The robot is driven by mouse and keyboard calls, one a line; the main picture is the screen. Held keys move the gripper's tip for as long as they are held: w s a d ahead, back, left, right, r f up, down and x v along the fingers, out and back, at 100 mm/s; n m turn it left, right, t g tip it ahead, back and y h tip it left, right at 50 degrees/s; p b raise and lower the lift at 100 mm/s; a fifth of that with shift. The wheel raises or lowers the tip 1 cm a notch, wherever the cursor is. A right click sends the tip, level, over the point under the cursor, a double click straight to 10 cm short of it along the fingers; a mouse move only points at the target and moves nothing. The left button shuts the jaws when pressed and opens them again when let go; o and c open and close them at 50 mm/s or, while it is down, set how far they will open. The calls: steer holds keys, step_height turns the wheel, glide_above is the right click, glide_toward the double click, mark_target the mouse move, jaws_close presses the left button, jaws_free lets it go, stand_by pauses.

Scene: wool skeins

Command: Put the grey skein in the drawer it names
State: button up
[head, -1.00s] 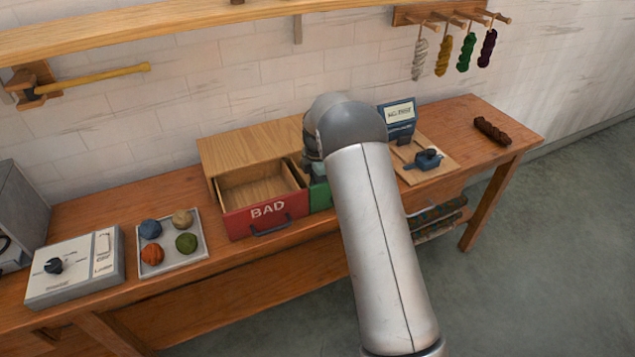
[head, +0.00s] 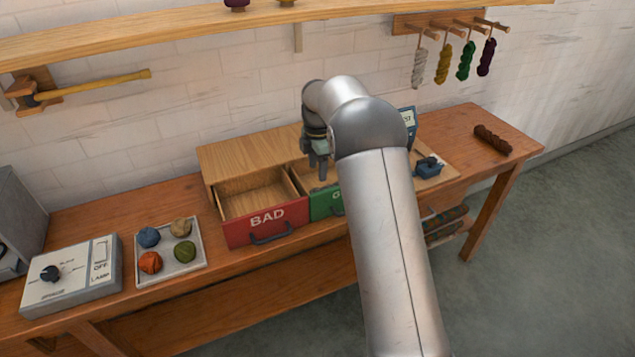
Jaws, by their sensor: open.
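A pale grey-white skein (head: 419,68) hangs on the leftmost peg of the wall rack; no other grey skein shows.
A dark brown skein (head: 492,139) lies at the bench's right end. A blue device (head: 429,167) and a small screen (head: 408,120) are partly behind my arm. A tray (head: 200,240) of yarn balls and a lamp switch box (head: 72,276) stand left.

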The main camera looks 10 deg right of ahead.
steer(key=s+r+m, duration=0.5)
steer(key=s, duration=0.4)
steer(key=s+r+m, duration=0.5)
steer(key=s, duration=0.5)
steer(key=s+f+m, duration=0.2)
steer(key=s+m, duration=0.3)
steer(key=s, duration=0.6)
steer(key=s+a+f+m, duration=0.1)
steer(key=s+f+m, duration=0.2)
steer(key=s, duration=0.8)
steer(key=shift+s+m, duration=0.15)
steer(key=shift+m, duration=1.05)
steer(key=shift+f, duration=0.1)
